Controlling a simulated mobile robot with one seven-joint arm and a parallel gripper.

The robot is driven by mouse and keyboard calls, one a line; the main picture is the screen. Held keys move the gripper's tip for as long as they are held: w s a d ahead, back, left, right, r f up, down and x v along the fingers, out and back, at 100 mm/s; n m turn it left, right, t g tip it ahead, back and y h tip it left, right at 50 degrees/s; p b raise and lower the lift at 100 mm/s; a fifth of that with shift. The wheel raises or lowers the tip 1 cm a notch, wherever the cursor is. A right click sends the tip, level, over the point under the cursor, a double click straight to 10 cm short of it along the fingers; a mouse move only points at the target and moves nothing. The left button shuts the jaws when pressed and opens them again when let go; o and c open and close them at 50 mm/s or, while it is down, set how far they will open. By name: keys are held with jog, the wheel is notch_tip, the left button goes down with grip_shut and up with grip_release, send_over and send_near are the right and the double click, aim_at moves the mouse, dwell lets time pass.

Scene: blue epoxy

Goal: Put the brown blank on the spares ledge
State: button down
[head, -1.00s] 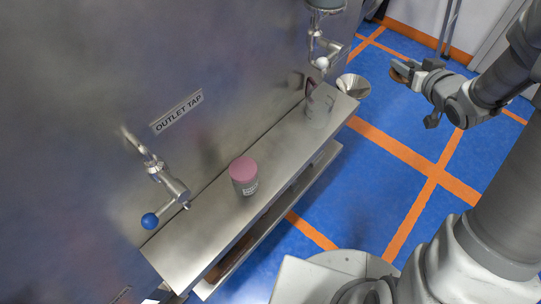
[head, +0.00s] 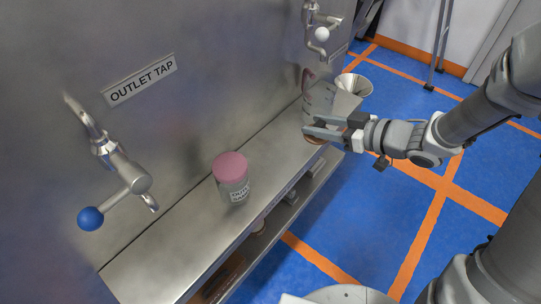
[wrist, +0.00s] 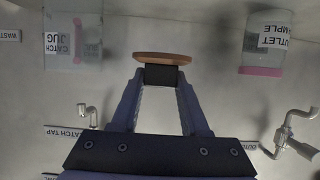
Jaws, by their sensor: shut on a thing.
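The brown blank (head: 314,140) is a flat, thin round piece, held at the tips of my gripper (head: 312,127). My gripper is at the front edge of the steel bench, in front of the clear catch jug. A lower shelf (head: 258,246) runs beneath the bench and holds a few small things. I see no label that names it the spares ledge. I cannot tell whether the blank touches anything else.
An outlet sample jar (head: 233,180) with a pink lid stands mid-bench. The catch jug (head: 318,92) stands behind my gripper, with a metal funnel (head: 353,84) beside it. The outlet tap (head: 122,170) juts from the wall.

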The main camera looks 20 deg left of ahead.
jog(key=b, duration=0.4)
send_over(280, 148)
notch_tip(280, 148, down, 6)
jog(key=shift+s+r, duration=0.1)
jog(key=shift+r, duration=0.05)
jog(key=shift+a+f+b, duration=0.1)
jog(key=shift+f+b, duration=0.6)
jog(key=shift+f, duration=1.3)
jog(key=shift+f, duration=0.2)
jog(key=shift+c, duration=2)
grip_release()
jog(key=shift+r, duration=0.15)
